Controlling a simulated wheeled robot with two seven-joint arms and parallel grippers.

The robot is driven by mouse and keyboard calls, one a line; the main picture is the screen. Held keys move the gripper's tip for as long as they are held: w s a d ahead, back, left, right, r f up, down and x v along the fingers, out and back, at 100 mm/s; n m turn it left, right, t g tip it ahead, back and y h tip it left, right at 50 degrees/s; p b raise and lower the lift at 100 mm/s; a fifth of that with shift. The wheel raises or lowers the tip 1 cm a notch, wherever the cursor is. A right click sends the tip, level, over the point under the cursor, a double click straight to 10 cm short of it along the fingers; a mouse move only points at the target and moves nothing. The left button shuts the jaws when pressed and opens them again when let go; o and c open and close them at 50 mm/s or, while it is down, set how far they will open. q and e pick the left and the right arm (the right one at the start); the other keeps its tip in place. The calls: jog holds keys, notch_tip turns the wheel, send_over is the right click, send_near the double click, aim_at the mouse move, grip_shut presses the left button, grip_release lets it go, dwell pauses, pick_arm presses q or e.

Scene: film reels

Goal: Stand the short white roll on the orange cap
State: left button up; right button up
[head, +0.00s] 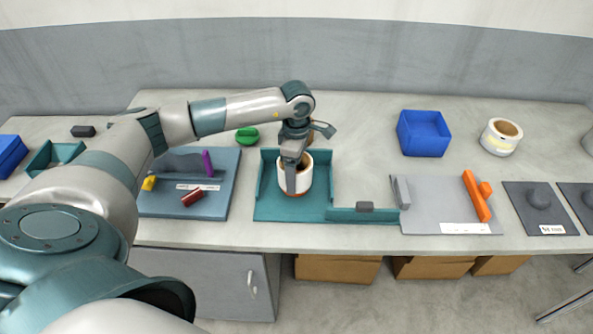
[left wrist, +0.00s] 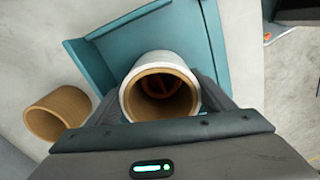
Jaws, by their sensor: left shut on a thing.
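The short white roll (head: 306,181) is upright in the teal tray (head: 262,208), with its brown core facing up. My left gripper (head: 296,182) is shut on it, one finger on each side. The left wrist view shows the roll (left wrist: 131,98) between the fingers. The orange cap (head: 294,194) shows as a thin orange edge directly under the roll, and an orange-brown part of it (left wrist: 165,86) shows through the bore. Most of the cap is hidden. I cannot tell whether the roll rests fully on it. My right gripper is not in view.
A brown ring (left wrist: 60,112) stands just outside the tray. A grey board with orange pieces (head: 420,215) lies right of the tray, a blue-grey board (head: 160,208) left. A blue bin (head: 424,133) and another white roll (head: 500,138) stand at back right.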

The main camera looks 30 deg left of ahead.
pick_arm(q)
jog(key=shift+f+b, duration=0.5)
jog(key=shift+f, duration=0.05)
jog(key=o, duration=0.9)
jog(key=shift+o, duration=0.2)
jog(key=shift+r, duration=0.1)
notch_tip(320, 180, up, 11)
jog(key=p, duration=0.4)
jog(key=shift+p, duration=0.4)
jog(key=shift+d, duration=0.1)
dwell(0.6)
